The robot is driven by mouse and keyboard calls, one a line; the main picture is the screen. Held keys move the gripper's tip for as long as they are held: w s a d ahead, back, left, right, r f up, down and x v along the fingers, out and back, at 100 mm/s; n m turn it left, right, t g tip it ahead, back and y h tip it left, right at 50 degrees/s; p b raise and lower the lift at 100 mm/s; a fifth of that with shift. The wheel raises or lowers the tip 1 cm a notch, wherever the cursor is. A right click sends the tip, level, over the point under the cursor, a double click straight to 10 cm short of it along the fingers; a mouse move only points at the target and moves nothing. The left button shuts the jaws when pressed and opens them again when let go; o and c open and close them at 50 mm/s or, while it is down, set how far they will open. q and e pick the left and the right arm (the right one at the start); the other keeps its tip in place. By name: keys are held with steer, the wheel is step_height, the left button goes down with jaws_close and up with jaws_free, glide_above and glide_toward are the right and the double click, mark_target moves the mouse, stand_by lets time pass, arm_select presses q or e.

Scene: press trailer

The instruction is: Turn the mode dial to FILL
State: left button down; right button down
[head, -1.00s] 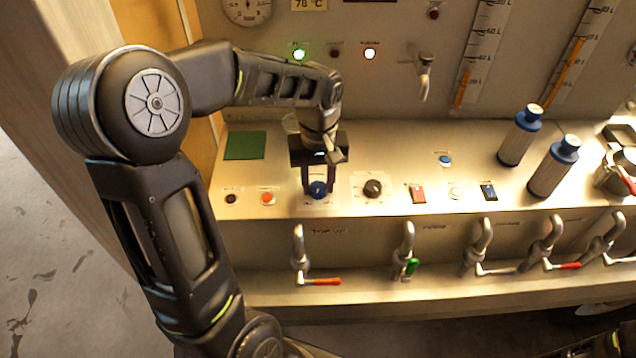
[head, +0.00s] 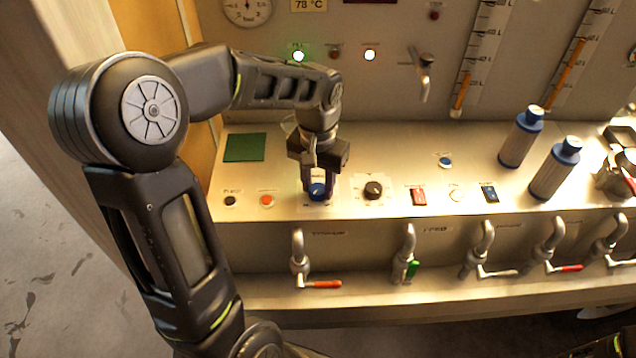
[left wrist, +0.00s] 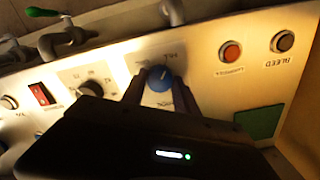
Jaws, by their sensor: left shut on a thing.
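The blue mode dial (head: 317,192) sits on the sloped metal panel, on a pale label plate. My left gripper (head: 318,186) points down and is shut on it, with one finger on each side. The left wrist view shows the blue dial (left wrist: 160,79) between the two fingers (left wrist: 160,98). A pale line on its top leans toward the upper-right label, which appears upside down and looks like FILL. Other labels around the dial are partly hidden or too blurred to read. My right gripper is not in view.
A black knob (head: 373,189) stands close to the right of the dial. Orange (head: 267,200) and dark (head: 230,200) buttons are to the left. A red rocker switch (head: 418,196) is farther right. Several taps line the front below. A green lamp (head: 298,56) is lit on the back wall.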

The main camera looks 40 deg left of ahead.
mark_target(318, 189)
arm_select(q)
steer(key=c, duration=0.9)
jaws_free()
steer(key=shift+r, duration=0.15)
step_height(318, 189, up, 8)
steer(key=shift+f+b, duration=0.2)
steer(key=shift+b, duration=0.25)
steer(key=shift+f, duration=0.1)
